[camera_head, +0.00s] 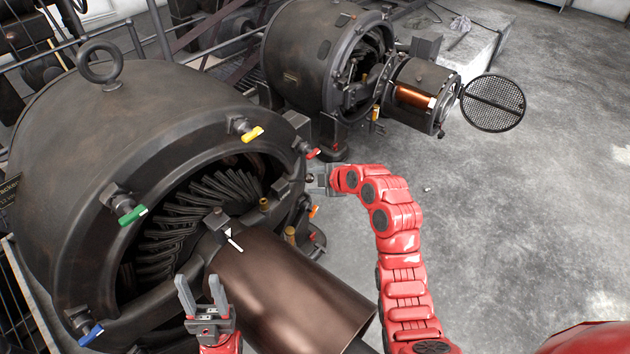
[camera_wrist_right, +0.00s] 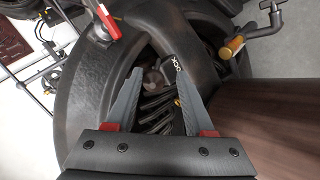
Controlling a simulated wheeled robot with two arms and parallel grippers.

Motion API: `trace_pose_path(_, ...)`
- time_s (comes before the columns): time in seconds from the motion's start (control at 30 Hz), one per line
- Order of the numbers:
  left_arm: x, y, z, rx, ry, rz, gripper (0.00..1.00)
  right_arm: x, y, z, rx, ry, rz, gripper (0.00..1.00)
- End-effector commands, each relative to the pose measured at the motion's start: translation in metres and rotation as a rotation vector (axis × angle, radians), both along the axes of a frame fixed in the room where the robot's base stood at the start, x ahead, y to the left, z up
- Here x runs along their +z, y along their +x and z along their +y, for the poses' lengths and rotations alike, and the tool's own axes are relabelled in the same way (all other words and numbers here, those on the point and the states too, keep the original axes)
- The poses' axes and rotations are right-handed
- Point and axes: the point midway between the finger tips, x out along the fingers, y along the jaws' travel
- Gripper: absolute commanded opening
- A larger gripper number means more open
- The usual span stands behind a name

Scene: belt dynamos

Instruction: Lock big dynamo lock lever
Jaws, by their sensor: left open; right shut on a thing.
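The big dynamo (camera_head: 130,110) fills the left of the head view, with its round front open to the windings. My right gripper (camera_head: 311,180) is at the right side of its front ring, just below a small red lever (camera_head: 312,154). In the right wrist view its fingers (camera_wrist_right: 155,68) are closed about a dark lever (camera_wrist_right: 176,64) with white lettering, beside the ring. The lever's base is partly hidden. The red lever (camera_wrist_right: 103,22) shows at upper left there. My left gripper (camera_head: 199,284) is open and empty, in front of the dynamo and left of the brown shaft cylinder (camera_head: 290,285).
Yellow (camera_head: 252,134), green (camera_head: 133,215) and blue (camera_head: 92,335) levers sit around the ring. A white-handled lever (camera_head: 234,241) sits by the cylinder. A smaller dynamo (camera_head: 320,55) and a round mesh cover (camera_head: 493,103) stand behind. The concrete floor at right is clear.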

Motion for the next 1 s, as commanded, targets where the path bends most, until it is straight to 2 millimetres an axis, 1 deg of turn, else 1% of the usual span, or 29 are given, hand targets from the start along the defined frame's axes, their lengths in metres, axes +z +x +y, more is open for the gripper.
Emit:
trace_pose_path(0.07,0.001,0.000,0.000,0.000,0.000,0.000,0.50,0.002,-0.002,-0.001,0.002,0.001,0.001,0.46)
trace_pose_path(0.17,0.002,0.000,0.000,0.000,0.000,0.000,0.50,0.010,-0.008,-0.006,0.001,0.002,-0.003,0.46)
trace_pose_path(0.27,0.003,0.000,0.000,0.000,0.000,0.000,0.50,0.021,-0.019,-0.015,-0.001,0.000,-0.002,0.46)
trace_pose_path(0.53,0.010,0.000,0.000,0.000,0.000,0.000,0.50,0.070,-0.061,-0.049,-0.005,0.001,-0.008,0.46)
trace_pose_path(0.63,0.011,0.000,0.000,0.000,0.000,0.000,0.50,0.086,-0.076,-0.060,-0.004,0.001,-0.007,0.46)
trace_pose_path(0.73,0.013,0.000,0.000,0.000,0.000,0.000,0.50,0.097,-0.089,-0.069,-0.005,-0.001,-0.003,0.46)
trace_pose_path(0.8,0.021,0.000,0.000,0.000,0.000,0.000,0.50,0.107,-0.095,-0.074,-0.005,-0.001,-0.002,0.46)
trace_pose_path(1.0,0.024,0.000,0.000,0.000,0.000,0.000,0.50,0.114,-0.105,-0.080,-0.002,-0.001,-0.001,0.46)
